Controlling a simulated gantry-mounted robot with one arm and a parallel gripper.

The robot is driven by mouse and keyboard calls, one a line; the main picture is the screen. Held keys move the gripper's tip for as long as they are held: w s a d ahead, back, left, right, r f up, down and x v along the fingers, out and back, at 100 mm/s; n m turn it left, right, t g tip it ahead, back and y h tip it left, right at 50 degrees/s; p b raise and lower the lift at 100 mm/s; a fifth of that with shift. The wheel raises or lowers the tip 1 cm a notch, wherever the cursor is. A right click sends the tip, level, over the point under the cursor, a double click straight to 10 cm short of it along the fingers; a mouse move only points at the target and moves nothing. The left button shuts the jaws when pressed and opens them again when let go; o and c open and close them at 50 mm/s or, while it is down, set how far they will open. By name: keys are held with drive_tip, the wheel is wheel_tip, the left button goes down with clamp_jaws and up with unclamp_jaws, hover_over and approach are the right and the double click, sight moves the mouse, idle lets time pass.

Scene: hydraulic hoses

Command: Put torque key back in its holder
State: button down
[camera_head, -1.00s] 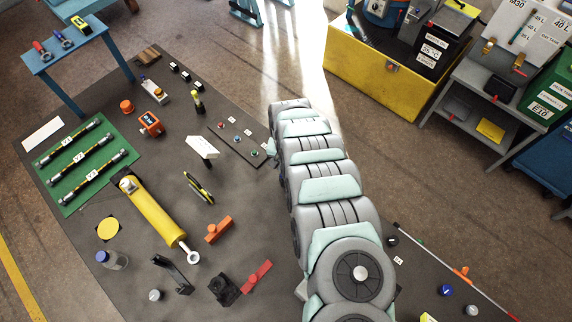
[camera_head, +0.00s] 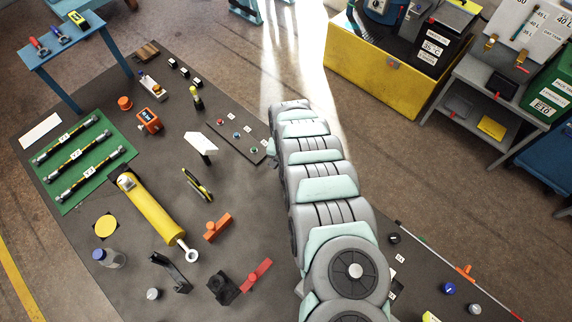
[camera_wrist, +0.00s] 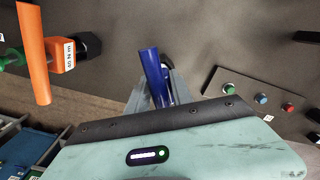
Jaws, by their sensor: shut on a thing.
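In the wrist view my gripper (camera_wrist: 160,88) is shut on a blue bar-shaped handle (camera_wrist: 151,68), which I take to be the torque key. The handle stands up between the grey fingers; its lower part is hidden by the fingers and gripper body. To its left is an orange handle (camera_wrist: 34,55) with an orange block marked 60 N m (camera_wrist: 62,55) and a black part (camera_wrist: 89,45). I cannot tell whether that black part is a holder. In the head view my arm hides the gripper and the held key.
A panel with coloured buttons (camera_wrist: 262,96) lies right of the gripper in the wrist view. In the head view, the dark table carries a yellow cylinder (camera_head: 150,210), an orange-handled piece (camera_head: 217,228), a red-handled piece (camera_head: 257,272) and a green hose mat (camera_head: 108,166).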

drive_tip(key=shift+f+b, duration=0.5)
drive_tip(key=shift+f, duration=0.3)
drive_tip(key=c, duration=1)
unclamp_jaws()
drive_tip(key=shift+c, duration=0.2)
wheel_tip(320, 180, up, 11)
drive_tip(key=shift+w+f+b, duration=0.1)
drive_tip(key=shift+b, duration=0.25)
